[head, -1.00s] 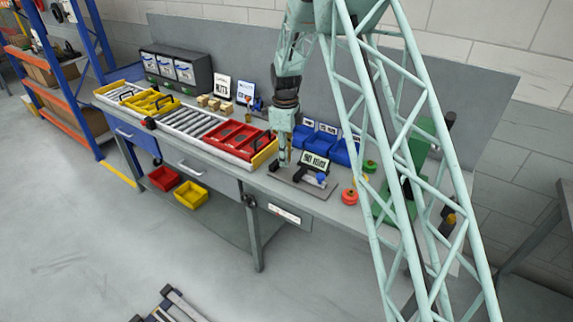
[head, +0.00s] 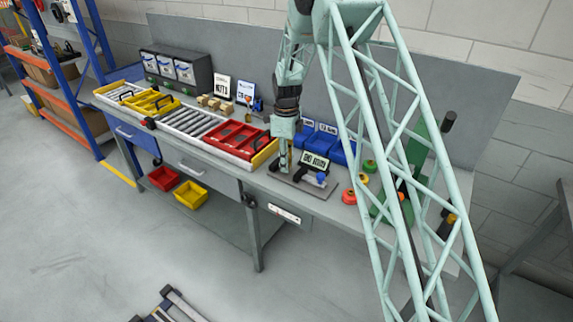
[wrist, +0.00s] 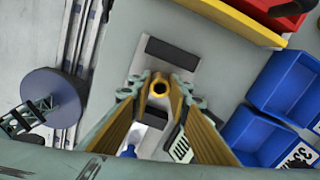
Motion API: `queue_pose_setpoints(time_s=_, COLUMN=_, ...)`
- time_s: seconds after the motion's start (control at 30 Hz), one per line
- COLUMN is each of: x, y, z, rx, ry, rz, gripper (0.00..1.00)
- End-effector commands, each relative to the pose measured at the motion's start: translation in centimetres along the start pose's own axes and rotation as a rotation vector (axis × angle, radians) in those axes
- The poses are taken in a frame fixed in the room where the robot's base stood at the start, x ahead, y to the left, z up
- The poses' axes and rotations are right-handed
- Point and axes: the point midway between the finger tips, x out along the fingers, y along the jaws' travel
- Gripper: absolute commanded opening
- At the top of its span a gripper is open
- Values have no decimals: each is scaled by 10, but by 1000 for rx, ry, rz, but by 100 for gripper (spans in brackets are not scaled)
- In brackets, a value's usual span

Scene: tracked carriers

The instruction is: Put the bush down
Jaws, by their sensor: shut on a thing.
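The bush (wrist: 159,88) is a small brass ring with a dark bore, seen nearly end-on in the wrist view. My gripper (wrist: 160,80) is shut on it, with one finger on each side. Below it is a pale plate (wrist: 190,75) with a dark rectangular pad (wrist: 172,50) at its far end; I cannot tell whether the bush touches the plate. In the head view my gripper (head: 284,163) points down over a grey fixture board (head: 316,188) on the bench. The bush is too small to make out there.
Blue bins (head: 340,152) stand behind, and a red tray (head: 238,139) lies to the left. Red and green round knobs (head: 349,196) are at the right. A round grey disc (wrist: 52,97) shows in the wrist view.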

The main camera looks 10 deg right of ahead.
Motion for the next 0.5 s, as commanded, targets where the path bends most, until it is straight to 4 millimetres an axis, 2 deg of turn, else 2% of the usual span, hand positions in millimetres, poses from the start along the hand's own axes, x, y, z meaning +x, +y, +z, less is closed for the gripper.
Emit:
queue_pose_setpoints(time_s=0.27, x=3, y=0, z=0, rx=0, ry=0, rz=0, gripper=5)
queue_pose_setpoints(time_s=0.3, x=3, y=0, z=0, rx=0, ry=0, rz=0, gripper=17)
queue_pose_setpoints(time_s=0.43, x=3, y=0, z=0, rx=0, ry=0, rz=0, gripper=29)
queue_pose_setpoints(time_s=0.5, x=3, y=0, z=0, rx=0, ry=0, rz=0, gripper=30)
